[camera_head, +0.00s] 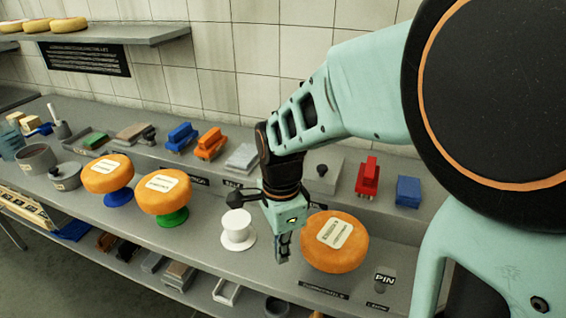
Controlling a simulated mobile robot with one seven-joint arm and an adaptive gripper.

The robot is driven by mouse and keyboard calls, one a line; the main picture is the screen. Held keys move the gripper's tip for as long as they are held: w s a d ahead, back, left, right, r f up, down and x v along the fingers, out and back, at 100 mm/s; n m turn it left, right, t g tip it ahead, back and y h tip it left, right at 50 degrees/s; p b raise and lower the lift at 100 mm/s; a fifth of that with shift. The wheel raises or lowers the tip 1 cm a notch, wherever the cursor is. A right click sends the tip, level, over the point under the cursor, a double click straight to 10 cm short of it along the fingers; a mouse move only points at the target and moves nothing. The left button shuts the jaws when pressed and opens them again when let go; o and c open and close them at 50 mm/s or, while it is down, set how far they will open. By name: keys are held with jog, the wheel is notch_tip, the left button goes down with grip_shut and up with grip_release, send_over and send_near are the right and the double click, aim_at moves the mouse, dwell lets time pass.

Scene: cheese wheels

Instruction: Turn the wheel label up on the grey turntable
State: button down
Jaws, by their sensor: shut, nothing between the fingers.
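An orange cheese wheel (335,258) sits on the grey counter at the right, its pale label on the upper face. Whatever bears it is hidden beneath, so I cannot tell whether a grey turntable is there. My gripper (283,255) points down just left of this wheel, shut and empty; I cannot tell whether it touches the wheel. Two more orange wheels show labels on top: one (107,184) on a blue stand (118,198), one (164,205) on a green stand (174,219). A white stand (238,235) is empty, left of my gripper.
A raised ledge behind holds blue (181,137), orange (210,144) and red (368,177) brush-like items. Grey pots (64,177) stand at the left. A lower shelf holds trays and blocks.

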aim_at(305, 247)
jog(key=shift+w+d+f+p, duration=0.1)
jog(key=shift+w+d+f, duration=0.25)
jog(key=shift+d, duration=0.3)
jog(key=shift+w+d+f+p, duration=0.1)
jog(key=shift+w+d+f, duration=0.05)
jog(key=shift+d+f, duration=0.4)
jog(key=shift+w+d+f+p, duration=0.1)
jog(key=shift+w+d+f, duration=0.2)
jog(key=shift+d, duration=0.4)
jog(key=shift+w+d, duration=0.3)
jog(key=shift+d, duration=0.45)
jog(key=shift+a, duration=0.2)
